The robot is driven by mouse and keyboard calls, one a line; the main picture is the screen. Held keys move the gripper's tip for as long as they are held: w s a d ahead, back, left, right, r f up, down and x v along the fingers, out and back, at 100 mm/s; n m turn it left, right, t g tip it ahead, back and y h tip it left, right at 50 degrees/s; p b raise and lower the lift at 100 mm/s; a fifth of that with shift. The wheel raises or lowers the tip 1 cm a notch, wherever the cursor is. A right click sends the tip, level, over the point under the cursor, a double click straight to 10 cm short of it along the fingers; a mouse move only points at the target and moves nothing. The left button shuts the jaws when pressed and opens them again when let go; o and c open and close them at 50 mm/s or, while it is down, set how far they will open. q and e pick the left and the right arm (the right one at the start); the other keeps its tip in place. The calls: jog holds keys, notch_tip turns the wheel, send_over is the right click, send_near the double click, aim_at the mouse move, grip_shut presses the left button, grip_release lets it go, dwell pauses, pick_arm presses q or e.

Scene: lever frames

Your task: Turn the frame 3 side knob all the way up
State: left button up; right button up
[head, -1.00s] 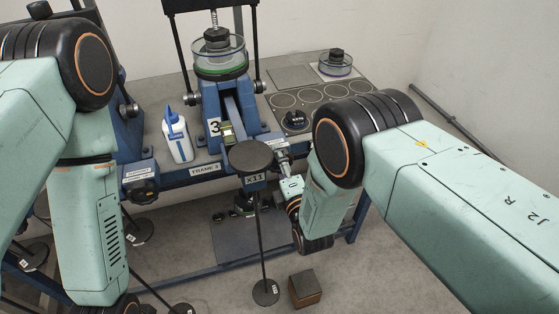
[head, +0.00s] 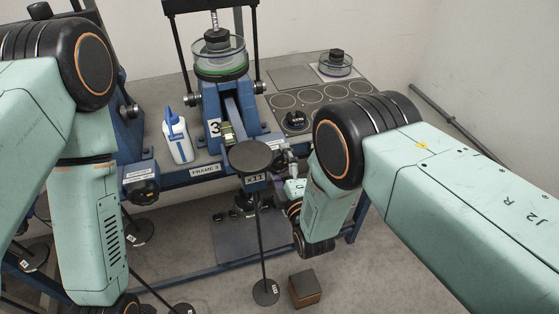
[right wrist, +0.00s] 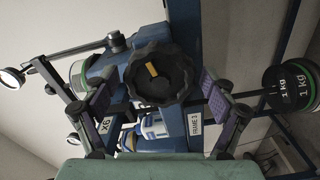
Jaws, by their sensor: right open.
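In the right wrist view a dark, lobed knob (right wrist: 165,88) with a yellow mark on its face faces the camera. The yellow mark is tilted slightly from upright in that picture. My right gripper (right wrist: 158,97) is open, with one purple-padded finger on each side of the knob. I cannot tell whether a pad touches it. In the head view my right gripper (head: 283,172) is small and partly hidden behind the round-topped x11 stand, at the right side of frame 3 (head: 213,127). The knob is not clear there. My left gripper is out of view.
The x11 stand (head: 250,157) rises close in front of frame 3. A blue and white bottle (head: 178,140) stands left of the frame. Another dark knob (head: 144,191) sits on the bench front. Black 1 kg weights (right wrist: 291,86) are at the right in the wrist view.

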jog(key=shift+p+v, duration=0.3)
jog(key=shift+v, duration=0.6)
jog(key=shift+p+v, duration=0.5)
jog(key=shift+v, duration=1.2)
